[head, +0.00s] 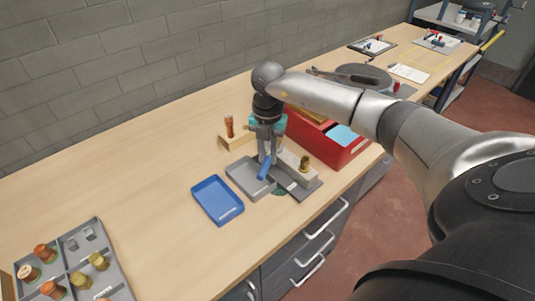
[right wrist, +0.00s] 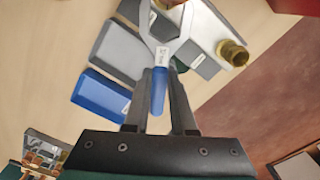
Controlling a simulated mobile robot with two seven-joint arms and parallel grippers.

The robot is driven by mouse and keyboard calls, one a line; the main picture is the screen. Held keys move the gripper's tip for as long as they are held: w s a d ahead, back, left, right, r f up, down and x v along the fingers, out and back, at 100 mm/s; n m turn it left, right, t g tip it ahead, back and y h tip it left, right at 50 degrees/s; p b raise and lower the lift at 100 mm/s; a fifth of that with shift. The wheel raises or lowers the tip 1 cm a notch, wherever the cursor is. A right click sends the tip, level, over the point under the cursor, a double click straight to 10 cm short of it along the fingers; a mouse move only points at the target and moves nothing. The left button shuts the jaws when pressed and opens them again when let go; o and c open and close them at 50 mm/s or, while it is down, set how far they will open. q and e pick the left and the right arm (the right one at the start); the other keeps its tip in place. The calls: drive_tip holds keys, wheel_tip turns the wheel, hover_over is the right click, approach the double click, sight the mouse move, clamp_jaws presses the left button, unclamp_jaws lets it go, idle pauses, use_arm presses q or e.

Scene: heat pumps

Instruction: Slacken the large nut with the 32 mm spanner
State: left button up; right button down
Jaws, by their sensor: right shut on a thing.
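My right gripper (head: 265,154) is shut on the blue handle of a spanner (head: 264,169), above the grey fixture at the bench's front edge. In the right wrist view the gripper (right wrist: 162,88) has its fingers on either side of the blue handle (right wrist: 158,92). The spanner's grey forked head (right wrist: 160,30) points to the top edge, where a copper-coloured part (right wrist: 168,3) shows between its jaws; I cannot tell if they touch. A brass nut-like fitting (right wrist: 233,53) sticks out of the pale block; it also shows in the head view (head: 304,162). My left gripper is out of view.
A grey tray (head: 240,180) and a blue tray (head: 218,201) lie left of the fixture. A red box (head: 345,150) stands close on the right. A wooden holder (head: 236,142) is behind. A divided tray (head: 90,265) holds several fittings. The bench's left middle is clear.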

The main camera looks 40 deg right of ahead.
drive_tip(key=shift+a+p, duration=0.1)
drive_tip(key=shift+p, duration=0.2)
idle(0.4)
drive_tip(key=shift+w+d, duration=0.1)
drive_tip(key=shift+d, duration=0.1)
drive_tip(key=shift+w+d+b, duration=0.25)
drive_tip(key=shift+d+b, duration=0.05)
drive_tip(key=shift+b, duration=0.05)
drive_tip(key=shift+w+d, duration=0.2)
drive_tip(key=shift+d, duration=0.1)
idle(0.5)
drive_tip(key=shift+w+d+b, duration=0.25)
drive_tip(key=shift+d+b, duration=0.05)
drive_tip(key=shift+b, duration=0.1)
